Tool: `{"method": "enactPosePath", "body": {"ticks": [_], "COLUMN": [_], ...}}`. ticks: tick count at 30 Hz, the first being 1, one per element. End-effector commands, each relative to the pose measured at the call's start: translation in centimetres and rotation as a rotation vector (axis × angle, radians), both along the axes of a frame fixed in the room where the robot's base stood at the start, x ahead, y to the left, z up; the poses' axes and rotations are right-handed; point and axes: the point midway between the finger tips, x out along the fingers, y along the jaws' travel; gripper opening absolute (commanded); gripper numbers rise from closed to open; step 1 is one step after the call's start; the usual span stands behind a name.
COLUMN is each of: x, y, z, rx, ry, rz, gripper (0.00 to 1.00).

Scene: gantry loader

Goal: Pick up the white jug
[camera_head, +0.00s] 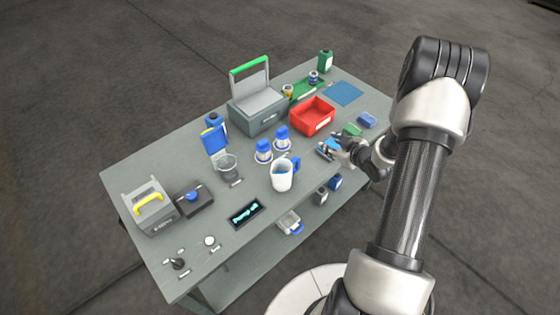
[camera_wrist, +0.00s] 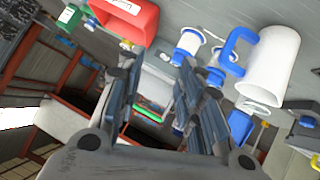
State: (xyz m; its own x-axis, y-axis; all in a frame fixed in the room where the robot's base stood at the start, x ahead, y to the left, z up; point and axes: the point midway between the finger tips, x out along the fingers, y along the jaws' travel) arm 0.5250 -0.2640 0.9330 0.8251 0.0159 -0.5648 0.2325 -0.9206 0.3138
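The white jug (camera_head: 282,180) stands upright on the grey table, near its front edge, with its blue handle on the right side. In the wrist view the jug (camera_wrist: 273,65) is at the upper right, with the blue handle towards the fingers. My gripper (camera_head: 326,148) is to the right of the jug in the head view, apart from it. In the wrist view its two fingers (camera_wrist: 158,75) are spread with nothing between them, and the jug lies outside the gap.
Two blue-and-white containers (camera_head: 263,151) (camera_head: 282,138) stand just behind the jug. A clear beaker (camera_head: 227,167) is to its left and a red bin (camera_head: 312,116) behind my gripper. A dark display panel (camera_head: 245,212) lies front left. Small blue and green items lie near my arm.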

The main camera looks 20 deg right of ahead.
Motion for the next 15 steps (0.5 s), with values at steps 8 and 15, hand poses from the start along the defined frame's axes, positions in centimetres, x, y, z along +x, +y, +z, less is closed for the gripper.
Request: {"method": "enactPosePath", "body": {"ticks": [8, 15], "x": [-6.6, -11.5], "y": [3.0, 6.1], "z": [-10.5, -12.8], "rx": [0.252, 0.41], "ry": [-0.272, -0.493], "rz": [0.053, 0.02], "gripper": [0.34, 0.34]}}
